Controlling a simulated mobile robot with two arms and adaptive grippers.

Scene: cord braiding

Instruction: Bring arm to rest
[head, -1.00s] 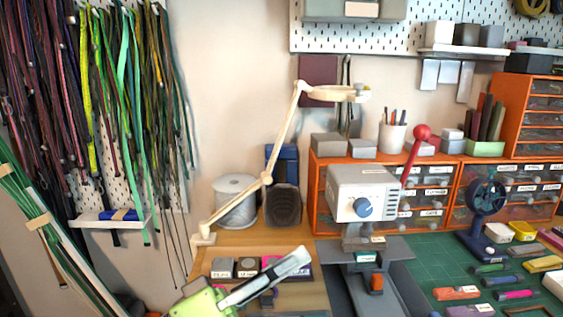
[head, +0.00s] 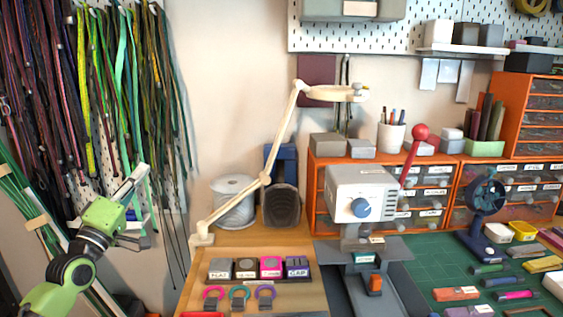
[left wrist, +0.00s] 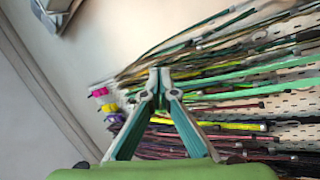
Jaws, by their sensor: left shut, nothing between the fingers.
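My left arm (head: 70,262), green and black, comes up from the lower left in the head view. Its left gripper (head: 141,172) is shut and empty, pointing up and to the right in front of the hanging cords (head: 100,110). In the left wrist view the two fingertips (left wrist: 160,73) meet with nothing between them, and the cords (left wrist: 240,105) show behind them. I cannot tell how far the fingertips are from the cords. My right gripper is not in view.
A small shelf (head: 85,222) is partly hidden behind my gripper. A beige jointed lamp arm (head: 283,135) stands on the wooden bench (head: 195,275). A tray (head: 262,280) of labelled blocks and several coloured rings lie there. A grey press (head: 362,195) stands to the right.

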